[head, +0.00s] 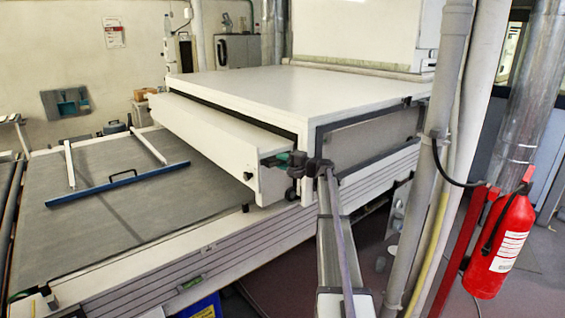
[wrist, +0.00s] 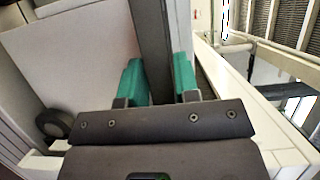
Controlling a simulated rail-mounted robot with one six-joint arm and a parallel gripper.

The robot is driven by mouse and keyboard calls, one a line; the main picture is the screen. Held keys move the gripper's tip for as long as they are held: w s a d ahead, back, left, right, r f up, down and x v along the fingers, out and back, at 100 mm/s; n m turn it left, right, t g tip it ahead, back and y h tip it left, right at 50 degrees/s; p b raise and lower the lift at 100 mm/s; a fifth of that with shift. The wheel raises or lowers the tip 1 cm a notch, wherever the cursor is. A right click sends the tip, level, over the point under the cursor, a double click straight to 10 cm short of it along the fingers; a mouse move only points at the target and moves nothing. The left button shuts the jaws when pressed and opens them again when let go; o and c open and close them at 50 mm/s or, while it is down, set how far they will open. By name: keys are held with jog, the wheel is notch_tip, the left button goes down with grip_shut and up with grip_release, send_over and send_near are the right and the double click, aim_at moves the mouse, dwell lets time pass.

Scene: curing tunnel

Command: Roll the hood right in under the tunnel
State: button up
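The hood (head: 215,145) is a long white box. It juts out leftward from under the larger white tunnel (head: 265,85) in the head view, and its far side is hidden. Its pale end panel (wrist: 80,50) fills the left of the wrist view, with a dark wheel (wrist: 55,125) low on it. My gripper (head: 280,160) is at the hood's near end, by the tunnel's front corner. In the wrist view, my gripper's green fingers (wrist: 160,80) stand apart on either side of a dark grey upright bar (wrist: 152,35). Whether they press on it is unclear.
A grey bed (head: 130,215) with a blue squeegee bar (head: 135,178) lies left of the hood. Grey pipes (head: 430,150) and a red fire extinguisher (head: 502,240) stand at the right. The tunnel's near side is open below its top.

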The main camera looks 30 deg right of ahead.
jog(key=o, duration=0.3)
jog(key=shift+o, duration=0.2)
jog(key=v, duration=1)
jog(key=shift+s+d, duration=0.2)
jog(key=shift+s, duration=0.15)
